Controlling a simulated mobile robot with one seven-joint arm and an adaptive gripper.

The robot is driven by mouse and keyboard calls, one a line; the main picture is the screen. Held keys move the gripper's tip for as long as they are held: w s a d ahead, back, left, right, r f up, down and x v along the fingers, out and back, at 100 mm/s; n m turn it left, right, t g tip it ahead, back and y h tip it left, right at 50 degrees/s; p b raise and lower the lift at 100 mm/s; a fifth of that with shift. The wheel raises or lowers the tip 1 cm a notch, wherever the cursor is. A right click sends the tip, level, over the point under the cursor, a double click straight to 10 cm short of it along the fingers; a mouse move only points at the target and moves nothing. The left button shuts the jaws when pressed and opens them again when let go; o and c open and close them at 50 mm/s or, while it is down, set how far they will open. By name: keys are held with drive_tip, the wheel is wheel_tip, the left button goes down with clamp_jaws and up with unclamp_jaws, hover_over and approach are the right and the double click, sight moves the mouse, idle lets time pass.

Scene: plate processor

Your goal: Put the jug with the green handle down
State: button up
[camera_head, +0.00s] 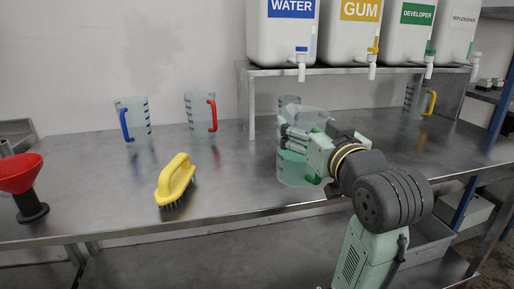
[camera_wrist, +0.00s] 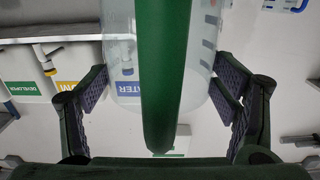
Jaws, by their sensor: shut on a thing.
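The clear jug with the green handle (camera_head: 293,172) is in my gripper (camera_head: 303,143), over the steel bench below the shelf. Its lower part looks pale green. The jug looks roughly upright; I cannot tell whether its base touches the bench. In the wrist view the green handle (camera_wrist: 167,70) runs down the middle, with the clear jug wall (camera_wrist: 205,50) behind it. The finger pads (camera_wrist: 160,95) stand on either side of the jug. My gripper hides part of the jug in the head view.
A blue-handled jug (camera_head: 133,120), a red-handled jug (camera_head: 201,115) and a yellow brush (camera_head: 175,180) stand on the bench to the left. A red funnel (camera_head: 22,173) is at far left. A yellow-handled jug (camera_head: 418,98) is under the shelf (camera_head: 345,70). Bench between brush and held jug is clear.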

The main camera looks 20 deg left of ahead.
drive_tip(key=w+a+f+p, duration=0.2)
drive_tip(key=w+a, duration=0.4)
drive_tip(key=a, duration=0.6)
drive_tip(key=shift+a+f, duration=0.25)
drive_tip(key=shift+f, duration=1.2)
drive_tip(key=o, duration=1.9)
drive_tip(key=shift+f, duration=0.1)
drive_tip(key=b+v, duration=0.2)
drive_tip(key=v, duration=1)
